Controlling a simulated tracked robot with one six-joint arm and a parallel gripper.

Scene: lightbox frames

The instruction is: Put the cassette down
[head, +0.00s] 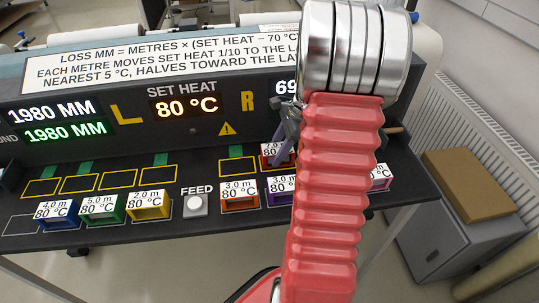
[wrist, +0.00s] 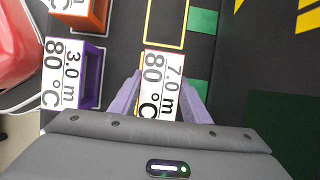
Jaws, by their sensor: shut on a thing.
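A red cassette (head: 268,161) labelled 7.0 m, 80 °C is at the yellow-outlined back row of the black bench, right of an empty slot. It also shows in the wrist view (wrist: 163,85), label up, its long sides lined up with the row. My gripper (wrist: 162,92) is shut on this cassette, one purple finger on each side. In the head view my red arm hides part of the gripper and the slots behind it. A bit of yellow outline shows beside the cassette; I cannot tell whether its underside touches the bench.
A purple 3.0 m cassette (wrist: 70,72) stands close by in the front row, with an orange 3.0 m cassette (head: 239,195) beside it. Blue (head: 57,211), green (head: 103,208) and yellow (head: 148,204) cassettes stand left of the FEED button (head: 195,205). Several back-row slots are empty.

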